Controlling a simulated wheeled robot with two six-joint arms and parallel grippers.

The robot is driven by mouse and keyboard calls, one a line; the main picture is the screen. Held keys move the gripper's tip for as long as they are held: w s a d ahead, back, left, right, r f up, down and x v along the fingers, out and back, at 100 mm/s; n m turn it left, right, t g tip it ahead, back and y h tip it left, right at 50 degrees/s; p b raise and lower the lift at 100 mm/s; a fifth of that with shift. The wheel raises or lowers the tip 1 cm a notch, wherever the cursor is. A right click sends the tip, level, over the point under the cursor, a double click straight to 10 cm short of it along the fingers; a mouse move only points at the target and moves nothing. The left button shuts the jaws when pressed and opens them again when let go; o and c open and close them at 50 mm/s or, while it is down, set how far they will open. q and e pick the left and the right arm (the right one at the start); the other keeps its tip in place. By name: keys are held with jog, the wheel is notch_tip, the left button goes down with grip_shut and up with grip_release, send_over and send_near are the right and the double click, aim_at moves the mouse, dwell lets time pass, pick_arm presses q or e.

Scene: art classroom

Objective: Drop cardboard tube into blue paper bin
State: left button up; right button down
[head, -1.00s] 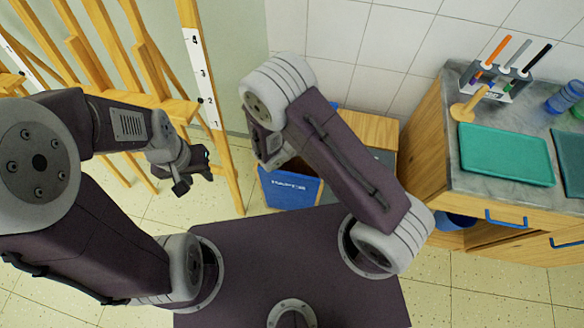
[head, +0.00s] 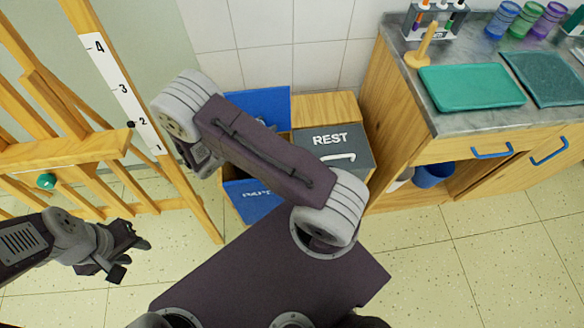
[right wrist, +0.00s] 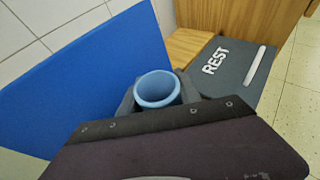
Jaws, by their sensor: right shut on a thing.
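The blue paper bin (head: 252,200) stands by the wall with its blue lid (head: 262,106) raised. My right arm crosses in front of it and hides most of its opening. My right gripper (right wrist: 157,98) is shut on the cardboard tube (right wrist: 157,88), seen nearly end-on as a light blue ring. In the right wrist view the raised blue lid (right wrist: 80,85) is behind and left of the tube. The tube's lower part is hidden, and its height over the bin is unclear. My left gripper (head: 132,258) is empty and open at the left, over the floor.
A grey bin marked REST (head: 325,142) adjoins the blue bin on the right. A wooden easel (head: 110,85) stands at left. On the right is a cabinet (head: 400,120) with teal trays (head: 470,87), a pen holder and jars; a blue bucket (head: 433,174) sits underneath. Floor is clear at lower right.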

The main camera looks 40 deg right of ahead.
notch_tip(320, 180, down, 5)
jog(key=b, duration=0.4)
jog(key=c, duration=0.8)
grip_release()
jog(key=shift+o, duration=0.2)
jog(key=p+v, duration=0.2)
jog(key=v, duration=0.7)
